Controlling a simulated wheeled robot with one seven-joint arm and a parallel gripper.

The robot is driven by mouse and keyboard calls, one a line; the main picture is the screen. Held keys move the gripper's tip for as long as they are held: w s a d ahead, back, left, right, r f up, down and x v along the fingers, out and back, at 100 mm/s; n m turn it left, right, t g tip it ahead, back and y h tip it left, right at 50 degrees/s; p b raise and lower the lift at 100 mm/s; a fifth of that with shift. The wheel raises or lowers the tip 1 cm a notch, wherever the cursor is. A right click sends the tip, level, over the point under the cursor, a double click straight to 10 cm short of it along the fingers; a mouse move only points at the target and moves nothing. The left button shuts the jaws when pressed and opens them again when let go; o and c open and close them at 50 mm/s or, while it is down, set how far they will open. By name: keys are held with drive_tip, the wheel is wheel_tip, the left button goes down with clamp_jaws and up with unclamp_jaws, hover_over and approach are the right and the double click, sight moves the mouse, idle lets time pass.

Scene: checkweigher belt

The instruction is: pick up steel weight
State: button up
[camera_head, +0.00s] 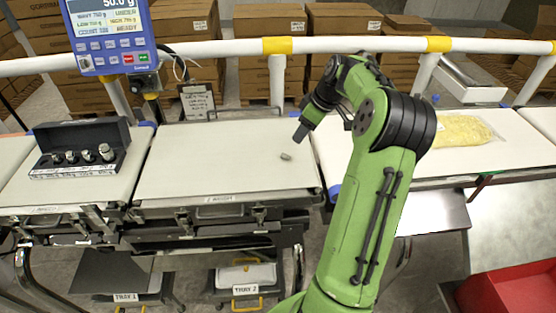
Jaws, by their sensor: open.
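A small steel weight (286,156) lies on the white middle belt (215,165), near its right end. It seems to lie on its side. More steel weights (88,155) stand in a row in an open black case (112,134) on the left belt. My gripper (299,138) hangs above the right part of the middle belt, a little up and right of the lone weight in the picture and apart from it. It is open; its fingers are small here and the gap is hard to see.
A blue display (112,35) reading 50.0 g stands at the upper left. A white rail (220,47) runs behind the belts. A bag of yellow goods (458,130) lies on the right belt. A red bin (495,290) is at the lower right. The middle belt is mostly clear.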

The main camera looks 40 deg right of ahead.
sight(287, 155)
drive_tip(key=b+x, duration=0.3)
drive_tip(key=x, duration=0.9)
drive_tip(key=shift+s, duration=0.1)
clamp_jaws()
